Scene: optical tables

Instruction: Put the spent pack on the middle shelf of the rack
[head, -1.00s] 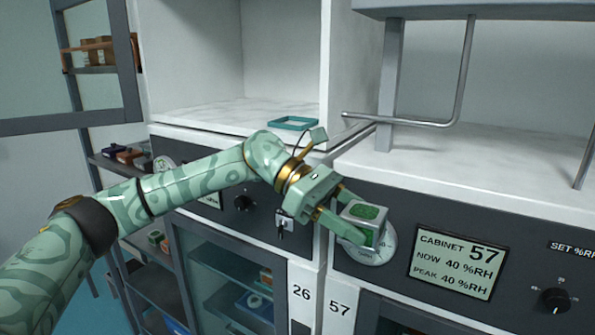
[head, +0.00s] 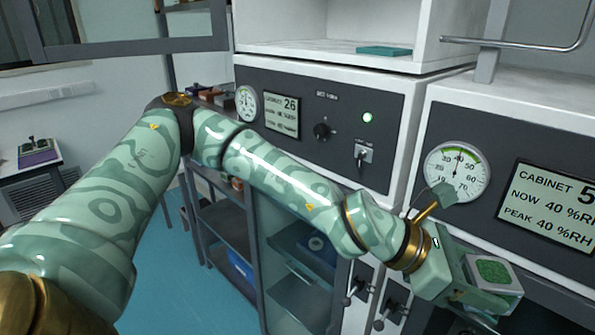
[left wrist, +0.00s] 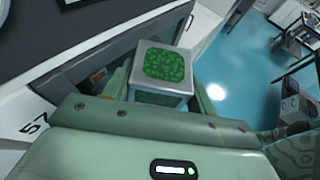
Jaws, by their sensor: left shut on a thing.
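A pack (head: 492,272), a small silver-grey box with a green granular window on top, is held by my left gripper (head: 486,290) at the lower right of the head view, in front of the cabinet 57 panel. In the left wrist view the pack (left wrist: 165,66) sits upright between the fingers, clear of the floor. The rack (head: 226,236), dark with several shelves, stands left of the glass-doored cabinet and is partly hidden behind my left arm. My right gripper is not in view.
Cabinet 26's panel (head: 340,128) and cabinet 57's gauge (head: 457,172) face my arm. A glass cabinet door (head: 290,245) stands beside the rack. A teal tray (head: 384,51) lies in the upper bay. A blue box (head: 240,266) is low in the rack. Blue floor is clear at left.

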